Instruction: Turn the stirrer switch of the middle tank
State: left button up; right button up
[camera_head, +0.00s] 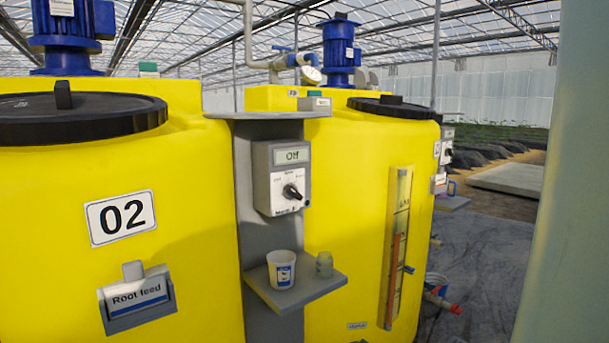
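A yellow tank (190,250) with a 02 plate (121,217) fills the left. Another yellow tank (345,220) stands to its right; I cannot tell which is the middle tank. Between them, a grey switch box (262,200) is mounted on a grey post (245,215). Its display (292,155) reads "Off". Below it is a black rotary knob (292,191) on a white dial plate; the small lettering is too blurred to read surely. Another switch box (446,152) shows partly behind the right tank. Neither of my grippers is in view.
A small shelf (318,290) below the box holds a white cup (281,270) and a greenish cup (324,264). A gauge strip (398,230) runs down the right tank. A pale upright shape (570,200) blocks the right edge. Dark floor (480,260) is visible between.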

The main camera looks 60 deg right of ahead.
aim_at(291, 189)
jog(key=i+l+z, duration=0.1)
jog(key=z, duration=1.65)
